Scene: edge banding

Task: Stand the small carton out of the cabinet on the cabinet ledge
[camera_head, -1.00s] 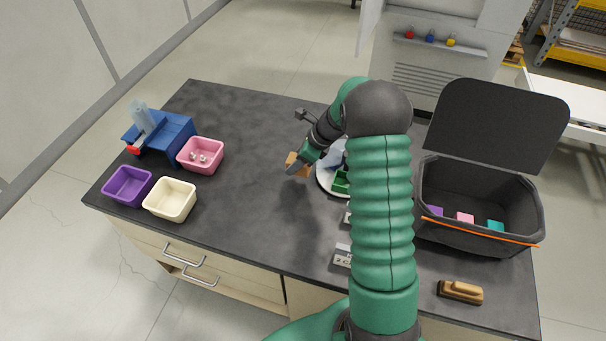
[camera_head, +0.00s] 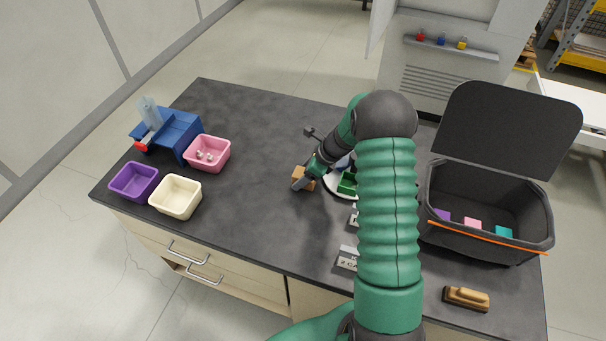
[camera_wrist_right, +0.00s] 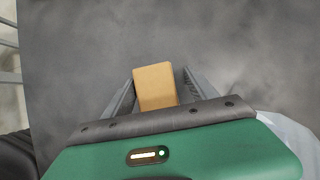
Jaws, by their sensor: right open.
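The small carton (camera_head: 304,173) is a plain tan box over the middle of the dark tabletop (camera_head: 250,130). It is partly hidden by my right gripper (camera_head: 300,182) in the head view. In the right wrist view the carton (camera_wrist_right: 155,86) lies between the two grey fingers of my right gripper (camera_wrist_right: 158,92). The fingers are open, with a gap visible on the right side. Whether the carton rests on the tabletop is hard to tell. The grey cabinet (camera_head: 440,85) stands behind the table, with its ledge (camera_head: 450,48) carrying small red, blue and yellow items. My left gripper is not in view.
A white plate (camera_head: 332,190) with green pieces is just right of the carton, partly behind my arm. A black lidded bin (camera_head: 480,245) stands at right, a brush (camera_head: 466,298) in front. Pink (camera_head: 222,163), purple (camera_head: 134,190) and cream (camera_head: 176,205) bowls are at left.

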